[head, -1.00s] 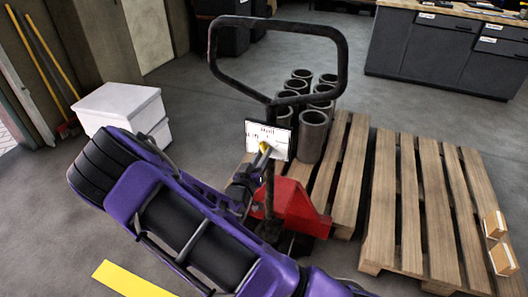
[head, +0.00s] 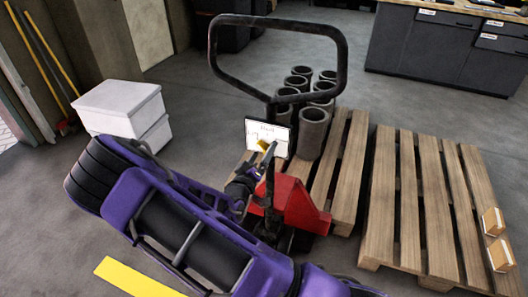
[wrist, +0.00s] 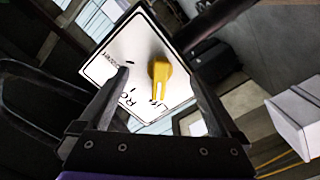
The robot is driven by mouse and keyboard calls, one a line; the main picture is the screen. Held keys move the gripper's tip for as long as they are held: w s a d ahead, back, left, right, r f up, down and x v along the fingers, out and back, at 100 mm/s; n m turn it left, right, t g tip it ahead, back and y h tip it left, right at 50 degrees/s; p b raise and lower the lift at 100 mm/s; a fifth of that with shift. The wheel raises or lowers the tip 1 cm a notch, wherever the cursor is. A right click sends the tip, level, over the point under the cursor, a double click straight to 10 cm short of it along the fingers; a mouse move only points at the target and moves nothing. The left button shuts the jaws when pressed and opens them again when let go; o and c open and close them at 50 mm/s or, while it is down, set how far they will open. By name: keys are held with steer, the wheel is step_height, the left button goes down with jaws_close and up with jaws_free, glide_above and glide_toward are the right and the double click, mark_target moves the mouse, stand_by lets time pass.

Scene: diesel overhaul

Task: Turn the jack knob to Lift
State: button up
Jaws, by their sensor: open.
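The yellow jack knob (head: 263,145) is on a white placard (head: 282,133) on the pallet jack's handle post. In the wrist view the knob (wrist: 158,72) stands between the two dark fingers of my open gripper (wrist: 160,80), with a gap on each side. Its slotted narrow end points down the picture, toward large black lettering that it partly covers. I cannot read the lettering fully or tell the exact setting. The placard (wrist: 120,62) also carries smaller print at its left. In the head view my gripper (head: 262,168) is at the placard.
The jack's black loop handle (head: 340,62) rises above the placard, and its red body (head: 298,203) is below. Wooden pallets (head: 412,200) stand at the right, one with several grey cylinders (head: 311,133).

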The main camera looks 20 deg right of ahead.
stand_by(0.4)
steer(key=v, duration=0.7)
stand_by(0.3)
